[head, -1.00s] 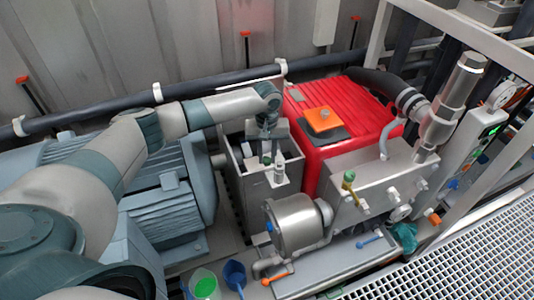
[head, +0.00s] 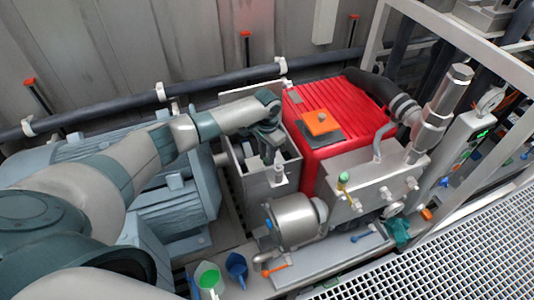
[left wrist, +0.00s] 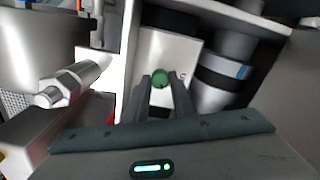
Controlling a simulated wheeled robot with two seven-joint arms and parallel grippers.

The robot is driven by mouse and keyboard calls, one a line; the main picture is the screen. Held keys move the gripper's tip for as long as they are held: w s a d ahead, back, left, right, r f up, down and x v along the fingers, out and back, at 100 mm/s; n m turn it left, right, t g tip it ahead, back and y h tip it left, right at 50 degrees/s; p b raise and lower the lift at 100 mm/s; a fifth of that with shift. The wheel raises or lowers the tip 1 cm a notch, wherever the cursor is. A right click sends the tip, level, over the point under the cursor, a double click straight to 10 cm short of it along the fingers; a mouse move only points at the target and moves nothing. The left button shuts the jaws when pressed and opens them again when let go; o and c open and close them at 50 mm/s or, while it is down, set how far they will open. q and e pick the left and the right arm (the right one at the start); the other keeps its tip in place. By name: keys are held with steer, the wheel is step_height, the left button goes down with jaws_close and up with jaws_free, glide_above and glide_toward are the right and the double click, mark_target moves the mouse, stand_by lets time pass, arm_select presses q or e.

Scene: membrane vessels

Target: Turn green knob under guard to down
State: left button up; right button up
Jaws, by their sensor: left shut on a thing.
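The green knob (left wrist: 161,78) shows in the left wrist view, in front of a pale panel (left wrist: 170,53) with a white upright edge beside it. My left gripper (left wrist: 162,80) has its two dark fingers on either side of the knob and is shut on it. In the head view my left gripper (head: 268,152) reaches down into the open-topped grey box (head: 256,190); the knob is hidden there. I cannot make out the guard clearly or read the knob's direction. My right gripper is not in view.
A red ribbed housing (head: 345,108) stands right of the grey box. A metal cylinder (head: 294,218) and a steel box with fittings (head: 365,190) are in front.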

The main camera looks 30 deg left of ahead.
arm_select(q)
steer(key=m+p, duration=0.1)
steer(key=m, duration=0.4)
steer(key=shift+r, duration=0.1)
steer(key=m, duration=0.4)
steer(key=shift+m, duration=1.7)
steer(key=o, duration=1.1)
steer(key=shift+c, duration=0.2)
step_height(320, 180, up, 17)
steer(key=b, duration=0.4)
steer(key=shift+r, duration=0.2)
steer(key=shift+s+f, duration=0.1)
